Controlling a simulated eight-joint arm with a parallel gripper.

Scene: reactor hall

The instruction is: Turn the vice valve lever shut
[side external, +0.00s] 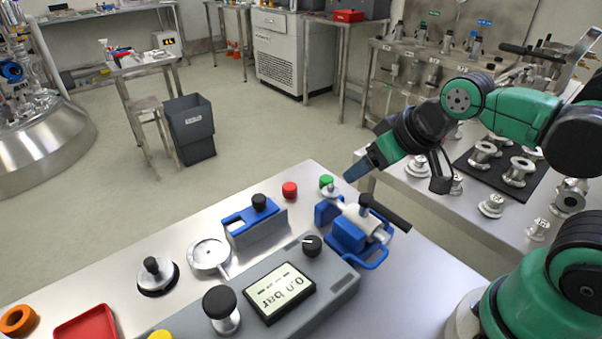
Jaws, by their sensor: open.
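A blue vice (346,238) stands on the steel bench and holds a silver valve body (362,222). The valve's black lever (387,213) sticks out from its top toward the lower right. My gripper (355,172) is above and behind the vice, pointing down to the left, apart from the lever. It is open, with nothing seen in it, though its fingers are small at this angle.
A grey console with a display (279,292) reading 0.0 bar and a black knob (312,245) lies left of the vice. A red button (290,190), a green button (326,181) and a blue clamp block (255,221) are close by. Metal flanges (491,206) stand on the right table.

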